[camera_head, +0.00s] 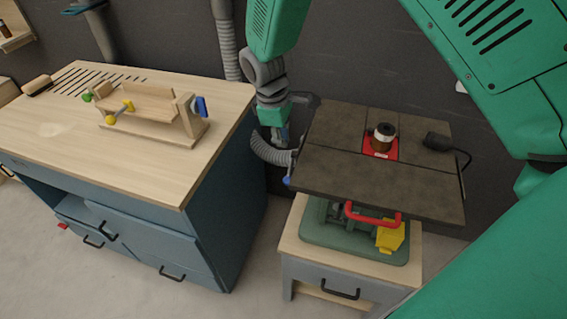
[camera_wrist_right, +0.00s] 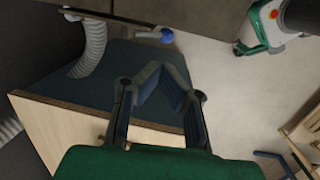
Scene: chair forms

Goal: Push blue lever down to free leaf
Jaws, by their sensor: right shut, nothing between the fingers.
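A small blue lever (camera_head: 287,180) sits at the left edge of a dark table leaf (camera_head: 330,180), near its front left corner. In the right wrist view the blue lever (camera_wrist_right: 155,35) sticks out beneath the leaf's dark edge (camera_wrist_right: 195,15). My right gripper (camera_head: 283,138) hangs between the workbench and the leaf, behind the lever and apart from it. In the wrist view my right gripper (camera_wrist_right: 160,78) is shut and empty, with the lever beyond its fingers. My left gripper is not in view.
A workbench (camera_head: 60,135) with a wooden jig (camera_head: 150,110) stands at left. A grey hose (camera_head: 268,151) runs beside my right gripper. A green-based machine (camera_head: 355,240) with a red handle (camera_head: 372,215) sits on a cabinet (camera_head: 300,262) under the leaf.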

